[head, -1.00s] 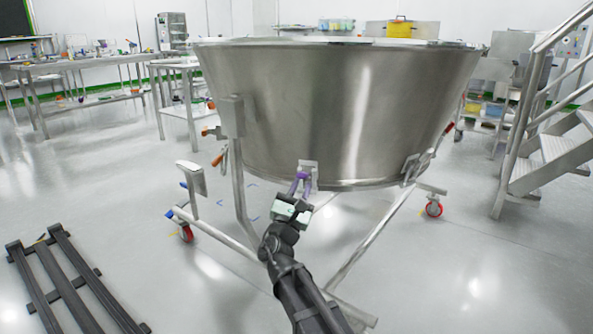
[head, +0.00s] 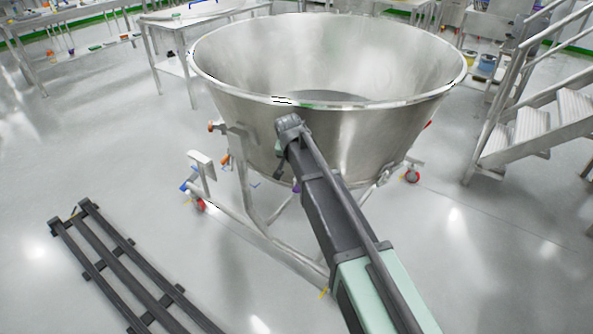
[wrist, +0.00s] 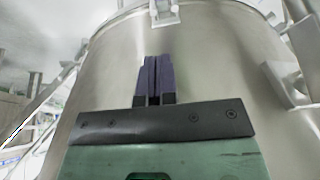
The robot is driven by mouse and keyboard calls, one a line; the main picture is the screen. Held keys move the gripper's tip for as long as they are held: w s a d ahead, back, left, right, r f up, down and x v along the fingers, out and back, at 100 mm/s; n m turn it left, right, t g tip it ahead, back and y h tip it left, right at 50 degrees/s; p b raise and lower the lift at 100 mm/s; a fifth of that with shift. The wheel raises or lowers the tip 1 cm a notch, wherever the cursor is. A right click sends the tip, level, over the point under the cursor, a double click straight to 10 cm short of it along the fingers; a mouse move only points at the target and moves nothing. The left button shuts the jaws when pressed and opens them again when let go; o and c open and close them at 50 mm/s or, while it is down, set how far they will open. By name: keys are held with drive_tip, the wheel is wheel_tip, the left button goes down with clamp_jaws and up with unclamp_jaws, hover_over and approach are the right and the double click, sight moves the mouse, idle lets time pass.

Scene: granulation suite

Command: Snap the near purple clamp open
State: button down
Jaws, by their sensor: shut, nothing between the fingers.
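The near purple clamp sits at the lower edge of the big steel bowl (head: 352,140). In the wrist view a pale metal bracket (wrist: 165,12) at the bowl's edge lies beyond my fingertips; no purple handle can be made out there. My gripper (wrist: 153,62) has dark purple fingers pressed together, empty, in front of the bowl's wall. In the head view my arm mostly hides it. Whether the clamp is open or closed cannot be told.
The bowl stands on a tubular frame with red-wheeled casters (head: 412,176). Metal stairs (head: 545,125) stand at the right. A dark rail frame (head: 125,265) lies on the floor at the left. A steel table (head: 190,14) is behind.

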drive_tip(key=b, duration=1)
hover_over(297, 188)
drive_tip(key=f, duration=1)
drive_tip(key=shift+w+d+f, duration=0.15)
drive_tip(key=shift+w+f, duration=0.15)
drive_tip(key=shift+f, duration=0.05)
drive_tip(key=shift+s+f+b, duration=0.8)
drive_tip(key=shift+f+b, duration=0.25)
drive_tip(key=shift+b, duration=0.15)
drive_tip(key=shift+f, duration=0.15)
drive_tip(key=shift+s, duration=0.1)
drive_tip(key=shift+a, duration=0.2)
